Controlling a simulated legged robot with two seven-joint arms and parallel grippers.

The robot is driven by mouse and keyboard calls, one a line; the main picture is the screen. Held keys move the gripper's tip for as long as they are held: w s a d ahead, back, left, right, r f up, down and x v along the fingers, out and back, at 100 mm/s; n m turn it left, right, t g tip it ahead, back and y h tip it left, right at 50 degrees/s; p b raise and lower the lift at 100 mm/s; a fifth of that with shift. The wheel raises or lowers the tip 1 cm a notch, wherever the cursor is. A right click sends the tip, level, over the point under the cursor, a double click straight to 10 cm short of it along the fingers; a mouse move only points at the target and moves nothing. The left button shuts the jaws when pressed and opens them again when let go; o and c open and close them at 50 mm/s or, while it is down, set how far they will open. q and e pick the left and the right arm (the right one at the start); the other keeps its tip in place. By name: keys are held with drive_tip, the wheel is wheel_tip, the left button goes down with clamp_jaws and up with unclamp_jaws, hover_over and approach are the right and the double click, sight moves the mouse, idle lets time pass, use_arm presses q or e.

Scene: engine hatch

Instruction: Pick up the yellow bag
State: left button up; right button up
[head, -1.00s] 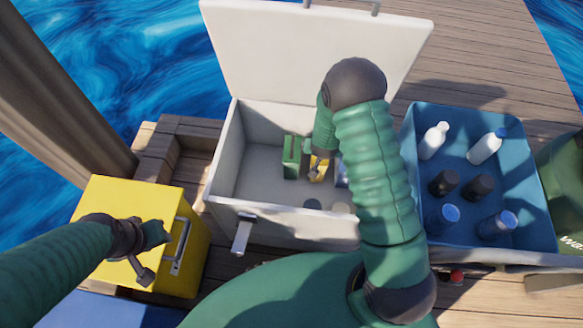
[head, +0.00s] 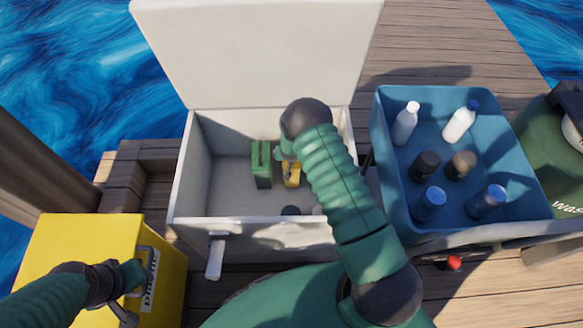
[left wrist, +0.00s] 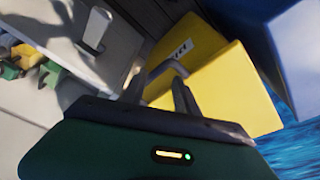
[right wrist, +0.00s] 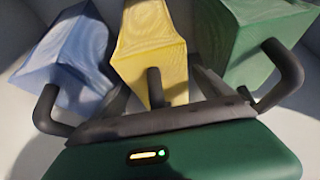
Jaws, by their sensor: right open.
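The yellow bag (head: 291,175) stands inside the white chest, partly hidden by my right gripper (head: 284,158) in the head view. In the right wrist view the yellow bag (right wrist: 150,50) is in the middle, between a blue bag (right wrist: 65,55) and a green bag (right wrist: 262,40). My right gripper (right wrist: 165,92) is open, its fingers spread wide with the yellow bag ahead between them. I cannot tell whether they touch the bags. My left gripper (head: 130,275) is at the handle of a yellow box (head: 70,250); its grip there is unclear.
The white chest (head: 190,165) has its lid (head: 255,50) raised, and its walls surround the bags. A blue crate (head: 385,130) with several bottles stands to the right. A green bin (head: 525,150) is at the far right. Water lies beyond the dock.

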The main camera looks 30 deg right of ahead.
drive_tip(key=shift+a+r, duration=0.15)
drive_tip(key=shift+r, duration=0.15)
drive_tip(key=shift+c, duration=1.3)
clamp_jaws()
